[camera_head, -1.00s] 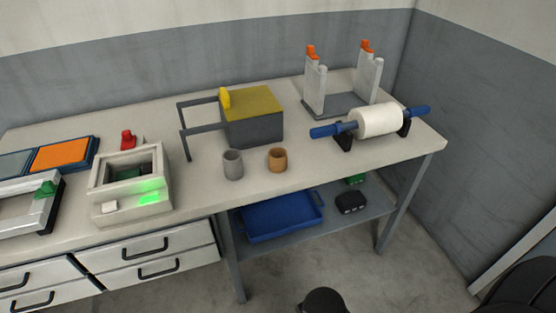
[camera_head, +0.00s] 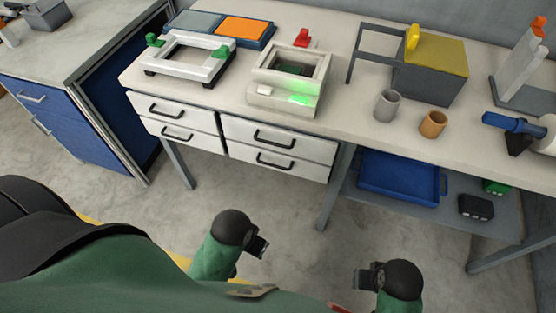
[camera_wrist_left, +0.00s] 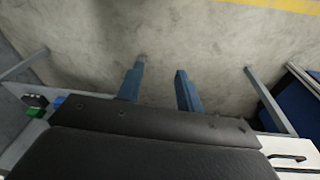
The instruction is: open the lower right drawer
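The lower right drawer (camera_head: 276,162) is the bottom right one of a two-by-two block of white drawers under the bench. It is shut, its front flush with the others, and its black bar handle (camera_head: 276,164) is clear. My left gripper (camera_head: 262,247) is in front of and below the drawers, apart from them. In the left wrist view its two blue-grey fingers (camera_wrist_left: 160,88) are spread with nothing between them. My right gripper (camera_head: 358,280) is further right, over the floor, touching nothing; its fingers are too small to judge.
The upper right drawer (camera_head: 277,137) and both left drawers (camera_head: 178,121) are shut. A bench leg (camera_head: 333,190) stands right of the drawers, beside a low shelf with a blue tray (camera_head: 398,176). A blue cabinet (camera_head: 60,130) stands left. Floor before the drawers is clear.

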